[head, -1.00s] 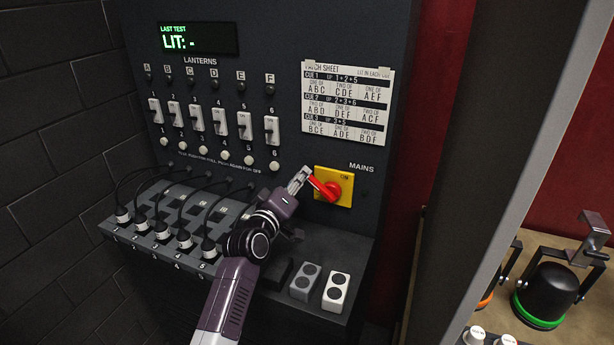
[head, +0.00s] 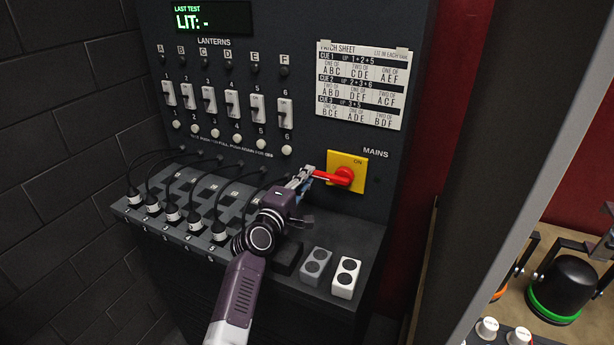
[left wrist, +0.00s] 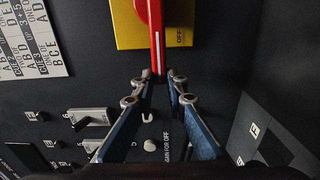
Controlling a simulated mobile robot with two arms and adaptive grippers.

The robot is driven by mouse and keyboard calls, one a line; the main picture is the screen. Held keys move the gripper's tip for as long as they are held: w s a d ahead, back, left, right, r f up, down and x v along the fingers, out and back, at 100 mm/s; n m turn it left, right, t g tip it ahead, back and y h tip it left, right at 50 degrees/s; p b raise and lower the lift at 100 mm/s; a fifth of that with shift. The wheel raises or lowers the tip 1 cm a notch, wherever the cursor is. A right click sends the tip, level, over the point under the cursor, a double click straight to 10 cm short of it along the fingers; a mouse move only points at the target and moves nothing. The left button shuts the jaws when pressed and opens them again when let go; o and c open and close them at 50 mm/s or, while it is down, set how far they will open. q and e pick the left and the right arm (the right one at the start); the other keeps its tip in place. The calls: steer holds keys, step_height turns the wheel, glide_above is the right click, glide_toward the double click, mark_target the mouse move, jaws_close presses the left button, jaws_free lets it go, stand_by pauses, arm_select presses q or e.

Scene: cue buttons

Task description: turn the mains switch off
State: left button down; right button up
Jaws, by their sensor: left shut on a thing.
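The mains switch is a yellow plate (head: 359,163) with a red rotary handle (head: 340,178), low on the right of the dark panel. ON is printed at the plate's top, and OFF shows on the plate in the left wrist view. The red handle (left wrist: 157,40) points left in the head view, about level. My left gripper (head: 307,177) is shut on the handle's outer end. In the left wrist view the fingertips (left wrist: 156,80) close around the handle's tip. My right gripper is not in view.
Several white lantern switches (head: 231,104) are left of the mains. Below, a shelf holds cables with plugs (head: 172,210) and two small button boxes, one grey (head: 316,264) and one white (head: 345,278). A patch sheet (head: 362,85) hangs above.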

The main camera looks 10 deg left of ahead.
arm_select(q)
steer(key=shift+f, duration=0.2)
steer(key=c, duration=1.9)
jaws_free()
steer(key=shift+r, duration=0.1)
steer(key=shift+c, duration=0.2)
steer(key=v, duration=1.2)
